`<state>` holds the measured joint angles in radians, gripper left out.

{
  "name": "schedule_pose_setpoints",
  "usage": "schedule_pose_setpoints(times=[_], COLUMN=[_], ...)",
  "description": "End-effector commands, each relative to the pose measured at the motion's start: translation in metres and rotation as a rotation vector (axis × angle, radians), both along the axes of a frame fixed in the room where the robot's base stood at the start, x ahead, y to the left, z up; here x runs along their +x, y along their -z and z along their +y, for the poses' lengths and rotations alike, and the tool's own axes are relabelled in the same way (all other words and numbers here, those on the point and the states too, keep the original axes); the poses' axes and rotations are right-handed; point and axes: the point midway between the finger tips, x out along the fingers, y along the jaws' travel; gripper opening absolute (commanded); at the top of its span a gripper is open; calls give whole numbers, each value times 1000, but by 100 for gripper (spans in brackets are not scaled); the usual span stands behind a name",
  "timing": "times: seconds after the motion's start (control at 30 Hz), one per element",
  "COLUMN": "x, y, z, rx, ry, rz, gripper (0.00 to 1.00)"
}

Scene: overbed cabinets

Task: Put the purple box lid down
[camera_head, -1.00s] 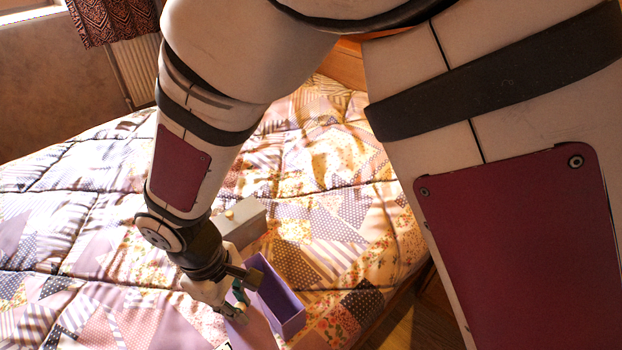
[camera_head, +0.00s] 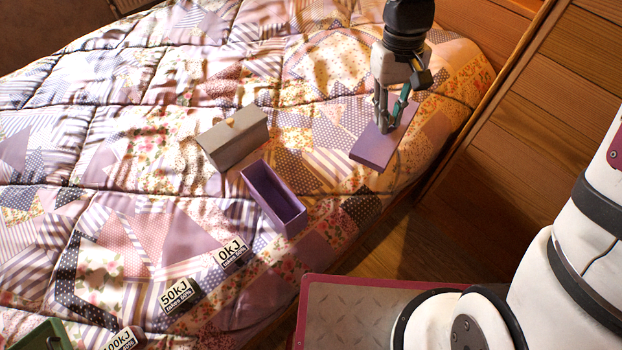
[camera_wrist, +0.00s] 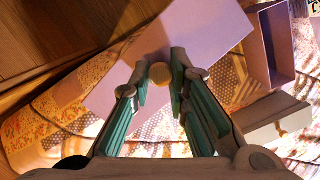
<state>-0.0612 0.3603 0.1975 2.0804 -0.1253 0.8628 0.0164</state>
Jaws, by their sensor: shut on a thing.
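The purple box lid (camera_head: 372,152) is a flat panel at the right side of the bed, near the wooden boards. My gripper (camera_head: 389,126) points down at it from above. In the wrist view the lid (camera_wrist: 205,38) lies beyond my fingers (camera_wrist: 162,78), which are closed around its round wooden knob (camera_wrist: 160,73). I cannot tell whether the lid touches the quilt or hovers just over it. The open purple box (camera_head: 273,198) stands apart, left of and nearer than the lid; its inside looks empty. The box also shows at the upper right of the wrist view (camera_wrist: 268,42).
A grey box (camera_head: 232,137) stands behind the purple box. Labelled blocks (camera_head: 177,295) and a green container (camera_head: 42,335) are at the front left. The bed's edge and wooden boards (camera_head: 500,140) are close on the right. The quilt (camera_head: 300,65) behind is clear.

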Motion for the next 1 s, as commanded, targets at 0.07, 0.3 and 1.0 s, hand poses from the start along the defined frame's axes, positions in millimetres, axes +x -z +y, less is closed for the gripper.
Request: schedule_pose_setpoints(times=[0.07, 0.3, 1.0], x=[4, 16, 11], y=[-3, 4, 122], z=[-13, -12, 133], rx=[2, 6, 19], ry=[22, -163, -1175], rz=[-2, -2, 19], gripper=[0, 0, 0])
